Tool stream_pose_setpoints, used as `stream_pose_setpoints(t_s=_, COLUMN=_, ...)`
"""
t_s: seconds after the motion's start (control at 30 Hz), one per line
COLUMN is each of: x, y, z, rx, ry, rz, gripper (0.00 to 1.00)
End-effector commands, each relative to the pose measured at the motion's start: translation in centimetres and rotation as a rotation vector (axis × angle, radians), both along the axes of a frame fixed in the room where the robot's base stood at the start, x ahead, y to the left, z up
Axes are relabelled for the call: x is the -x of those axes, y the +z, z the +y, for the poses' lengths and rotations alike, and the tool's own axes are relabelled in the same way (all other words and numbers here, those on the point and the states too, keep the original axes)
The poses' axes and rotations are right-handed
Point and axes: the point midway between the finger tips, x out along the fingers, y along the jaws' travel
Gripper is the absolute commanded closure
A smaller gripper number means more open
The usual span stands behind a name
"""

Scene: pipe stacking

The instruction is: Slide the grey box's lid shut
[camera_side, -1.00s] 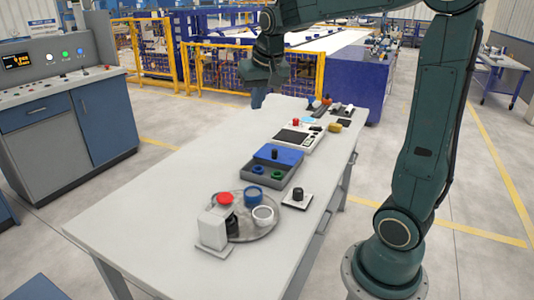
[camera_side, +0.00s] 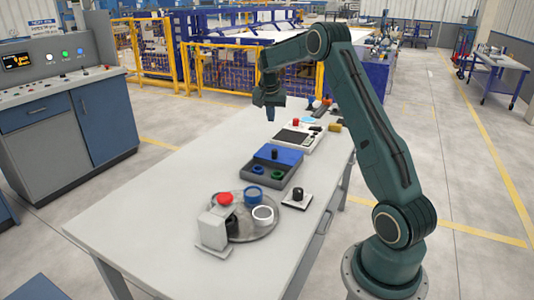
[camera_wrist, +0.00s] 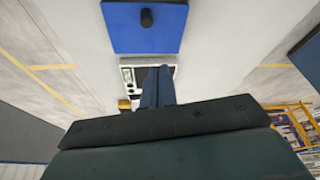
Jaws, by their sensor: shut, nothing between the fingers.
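The grey box (camera_side: 257,181) sits on the table with its blue lid (camera_side: 289,154) over the far part. A black knob (camera_side: 274,153) stands on the lid. The near part of the box is uncovered and shows a blue ring (camera_side: 258,170) and a green ring (camera_side: 277,174). My gripper (camera_side: 270,117) is shut and empty, in the air above and beyond the box. In the wrist view, the lid (camera_wrist: 116,28) and its knob (camera_wrist: 147,18) show at the top, apart from my shut fingertips (camera_wrist: 162,70). The open part of the box is out of that view.
A white device with a red button (camera_side: 296,122) lies just beyond the box, and small items are at the table's far end. A black-knobbed plate (camera_side: 297,197) is close at right. A round tray (camera_side: 262,232) with cups stands nearer. The table's left side is clear.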

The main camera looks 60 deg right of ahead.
Motion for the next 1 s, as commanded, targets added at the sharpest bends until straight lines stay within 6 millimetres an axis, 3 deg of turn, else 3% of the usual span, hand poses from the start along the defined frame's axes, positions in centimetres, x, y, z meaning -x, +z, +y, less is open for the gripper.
stream_pose_setpoints(t_s=0.1, x=0.2, y=-2.0, z=-2.1, rx=-0.003, ry=-0.054, rz=0.005, gripper=1.0)
stream_pose_setpoints(t_s=0.23, x=0.5, y=-3.1, z=-3.3, rx=-0.003, ry=-0.084, rz=0.007, gripper=1.0)
stream_pose_setpoints(t_s=0.67, x=0.5, y=-3.9, z=-3.8, rx=-0.003, ry=-0.092, rz=0.009, gripper=1.0)
stream_pose_setpoints(t_s=1.0, x=0.3, y=-7.4, z=-4.9, rx=-0.003, ry=-0.092, rz=0.009, gripper=1.0)
